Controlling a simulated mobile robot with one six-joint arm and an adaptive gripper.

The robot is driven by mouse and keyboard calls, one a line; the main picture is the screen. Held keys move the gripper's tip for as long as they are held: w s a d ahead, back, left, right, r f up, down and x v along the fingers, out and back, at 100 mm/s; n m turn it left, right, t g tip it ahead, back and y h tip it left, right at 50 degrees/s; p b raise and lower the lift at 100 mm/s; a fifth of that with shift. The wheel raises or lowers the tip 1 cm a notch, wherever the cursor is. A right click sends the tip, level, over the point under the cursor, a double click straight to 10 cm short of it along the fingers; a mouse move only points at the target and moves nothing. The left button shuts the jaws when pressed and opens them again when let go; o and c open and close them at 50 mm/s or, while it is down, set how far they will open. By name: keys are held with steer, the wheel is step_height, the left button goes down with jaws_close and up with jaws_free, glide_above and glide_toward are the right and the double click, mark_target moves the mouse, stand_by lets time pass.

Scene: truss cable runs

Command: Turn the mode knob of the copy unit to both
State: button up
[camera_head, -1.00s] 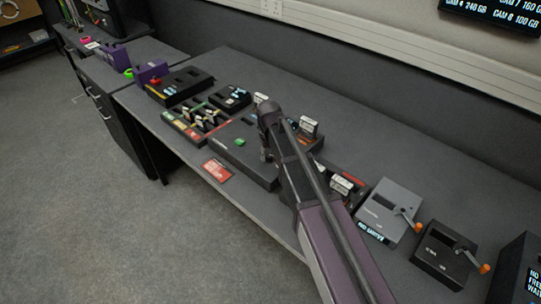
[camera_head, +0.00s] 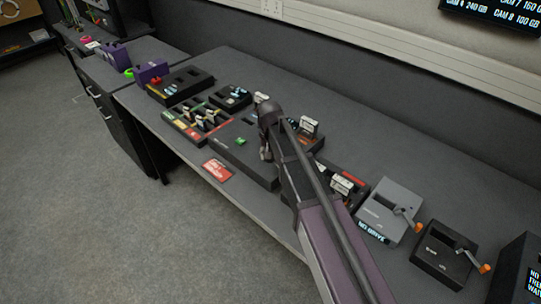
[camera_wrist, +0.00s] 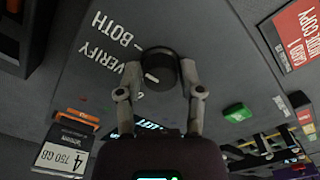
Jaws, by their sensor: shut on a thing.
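The copy unit (camera_head: 236,163) is a dark grey box on the bench in the head view; its top panel (camera_wrist: 225,55) fills much of the wrist view. The black round mode knob (camera_wrist: 162,62) stands on it, with a white pointer mark aimed left and slightly down. White labels BOTH and VERIFY are left of it, BOTH higher up. A third label below VERIFY is mostly hidden by a finger. My gripper (camera_wrist: 160,80) is shut on the knob, one finger at each side. In the head view, my gripper (camera_head: 265,153) reaches down onto the unit and hides the knob.
A green button (camera_wrist: 237,112) is on the panel, right of the knob. A red card (camera_head: 217,170) lies by the bench's front edge. A 750 GB card (camera_wrist: 64,150) is near my left finger. Two crank boxes (camera_head: 388,211) (camera_head: 443,254) stand to the right.

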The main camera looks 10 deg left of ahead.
steer(key=o, duration=1.1)
steer(key=shift+s, duration=0.15)
steer(key=shift+o, duration=0.3)
